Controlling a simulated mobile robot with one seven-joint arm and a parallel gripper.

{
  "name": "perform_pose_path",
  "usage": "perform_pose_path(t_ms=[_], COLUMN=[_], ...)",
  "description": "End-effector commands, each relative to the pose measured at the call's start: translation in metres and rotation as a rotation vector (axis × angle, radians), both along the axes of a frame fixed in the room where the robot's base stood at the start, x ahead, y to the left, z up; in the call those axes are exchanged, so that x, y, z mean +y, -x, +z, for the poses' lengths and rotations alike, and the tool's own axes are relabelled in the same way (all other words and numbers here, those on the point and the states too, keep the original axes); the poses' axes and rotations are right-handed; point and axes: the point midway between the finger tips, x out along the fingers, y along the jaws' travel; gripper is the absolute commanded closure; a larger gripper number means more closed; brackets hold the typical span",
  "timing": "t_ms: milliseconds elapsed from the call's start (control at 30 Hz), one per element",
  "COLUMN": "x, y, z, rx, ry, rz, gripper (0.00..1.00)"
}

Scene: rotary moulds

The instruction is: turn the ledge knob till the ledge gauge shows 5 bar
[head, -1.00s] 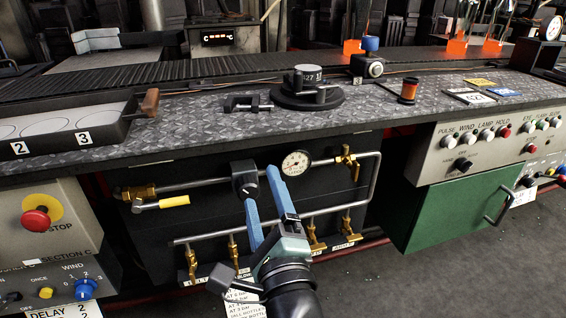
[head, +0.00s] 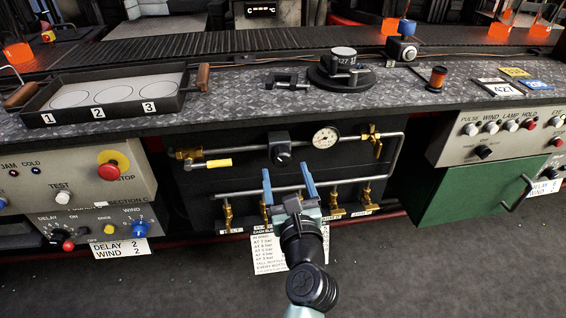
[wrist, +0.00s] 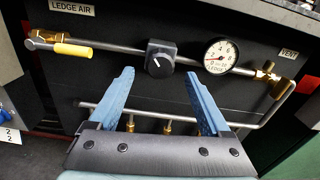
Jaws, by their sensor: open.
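The ledge knob (head: 280,150) is a dark round knob on a square block in the upper pipe under the ledge; it also shows in the wrist view (wrist: 159,60) with a white pointer line tilted to the upper left. The ledge gauge (head: 326,137), a white round dial, sits just right of it. In the wrist view the gauge (wrist: 221,55) has its needle at the low left end, near 0; the exact reading is too small to tell. My gripper (head: 286,171) is open and empty, its blue fingers below and in front of the knob, apart from it.
A yellow-handled valve (head: 219,163) is on the pipe left of the knob, and a brass vent valve (head: 375,141) on the right. A lower pipe (head: 245,193) with several brass taps runs behind my fingers. The green drawer (head: 465,197) juts out at right.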

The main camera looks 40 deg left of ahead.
Motion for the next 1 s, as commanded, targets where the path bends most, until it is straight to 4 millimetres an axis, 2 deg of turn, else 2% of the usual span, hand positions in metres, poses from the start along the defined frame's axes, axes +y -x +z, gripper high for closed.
perform_pose_path(t_ms=[100,300,700,767,1000], x=[0.017,0.033,0.038,0.038,0.038], y=[-0.014,-0.028,-0.032,-0.032,-0.032], z=[-0.001,0.000,0.000,0.000,0.000], rx=[-0.003,-0.001,-0.001,-0.001,-0.001], ry=[-0.002,-0.001,0.001,0.001,0.001], rz=[0.001,0.001,0.000,0.000,0.000], gripper=[0.19,0.19,0.19,0.28,0.71])
